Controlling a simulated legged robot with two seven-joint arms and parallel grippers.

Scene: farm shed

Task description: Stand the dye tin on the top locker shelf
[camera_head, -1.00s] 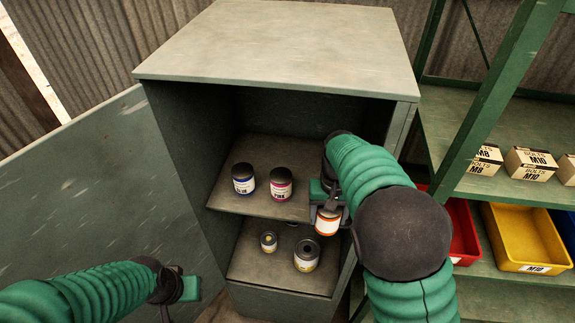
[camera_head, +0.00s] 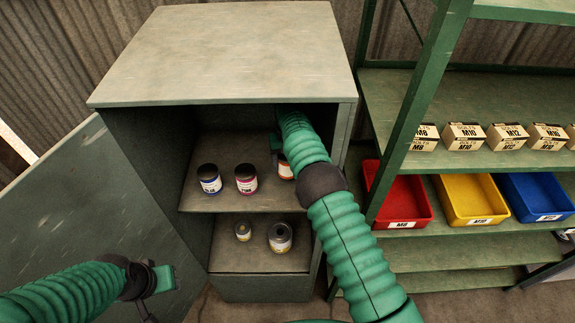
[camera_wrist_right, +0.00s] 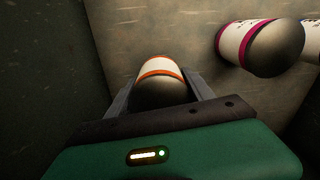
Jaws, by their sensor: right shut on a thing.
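The dye tin is white with an orange band (camera_head: 286,169) and is at the top shelf (camera_head: 228,205) of the locker, right of the other tins. My right gripper (camera_wrist_right: 158,80) is shut on it, one finger on each side in the right wrist view. In the head view my right forearm reaches into the locker and hides part of the tin and most of the gripper. I cannot tell whether the tin's base touches the shelf. My left gripper (camera_head: 165,279) is at the lower left, outside the locker, its jaws unclear.
A blue-banded tin (camera_head: 209,179) and a magenta-banded tin (camera_head: 246,179) stand on the same shelf. A small tin (camera_head: 243,231) and a larger tin (camera_head: 280,238) stand below. The open door (camera_head: 70,215) is left. A green rack (camera_head: 400,100) with boxes and bins is right.

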